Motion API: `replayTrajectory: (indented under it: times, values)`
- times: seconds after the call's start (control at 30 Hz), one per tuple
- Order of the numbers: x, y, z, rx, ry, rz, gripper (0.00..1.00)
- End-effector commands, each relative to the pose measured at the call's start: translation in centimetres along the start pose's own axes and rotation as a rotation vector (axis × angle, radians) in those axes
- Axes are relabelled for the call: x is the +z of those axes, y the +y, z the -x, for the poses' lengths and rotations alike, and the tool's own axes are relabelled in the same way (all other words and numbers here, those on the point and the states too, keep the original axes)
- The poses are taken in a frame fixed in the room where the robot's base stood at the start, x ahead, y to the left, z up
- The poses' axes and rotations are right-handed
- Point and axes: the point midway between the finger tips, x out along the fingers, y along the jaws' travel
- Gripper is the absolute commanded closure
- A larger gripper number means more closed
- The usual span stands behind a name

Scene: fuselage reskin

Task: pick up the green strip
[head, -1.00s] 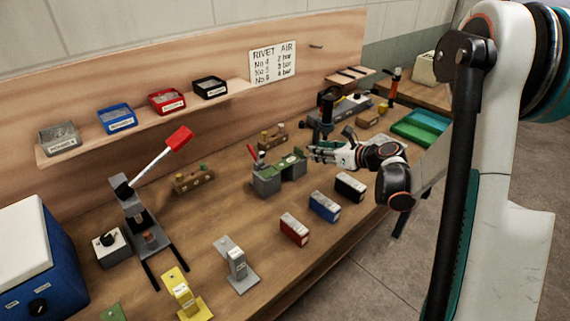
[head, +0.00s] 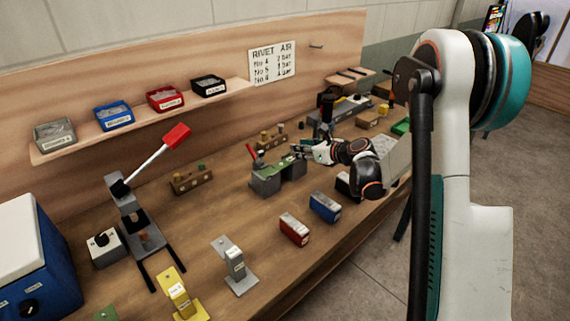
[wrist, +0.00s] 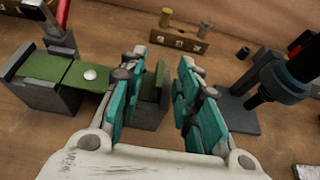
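The green strip (wrist: 88,75) lies flat across the tops of the two blocks of a grey fixture (wrist: 42,92). A pale round rivet head shows on it. In the head view, the fixture (head: 265,186) stands mid-bench with green on top. My gripper (wrist: 165,68) is open, its teal-padded fingers apart, above the fixture's right block. The strip's right end shows between the fingers, and the left finger hides part of it. I see no contact with the strip. In the head view, my gripper (head: 305,152) reaches in from the right.
A red-handled clamp (head: 252,153) stands at the fixture's left end. A dark tool on a grey base (wrist: 285,80) is close to the right finger. A wooden holder (wrist: 180,38) stands behind. Red (head: 294,229) and blue (head: 325,206) boxes sit in front.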

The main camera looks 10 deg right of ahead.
Motion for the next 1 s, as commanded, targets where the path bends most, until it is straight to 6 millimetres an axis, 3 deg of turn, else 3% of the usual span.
replayTrajectory:
  times: [0.07,0.2,0.67,0.87,1.0]
  values:
    - [0.0,0.0,0.0,0.000,0.000,0.000,0.72]
    - [0.0,0.0,0.1,0.000,0.000,0.000,1.00]
    - [0.4,0.0,0.2,0.000,0.000,-0.001,1.00]
    - [2.5,0.0,1.1,0.000,-0.001,-0.001,1.00]
    - [5.0,0.0,2.1,0.000,-0.001,-0.001,1.00]
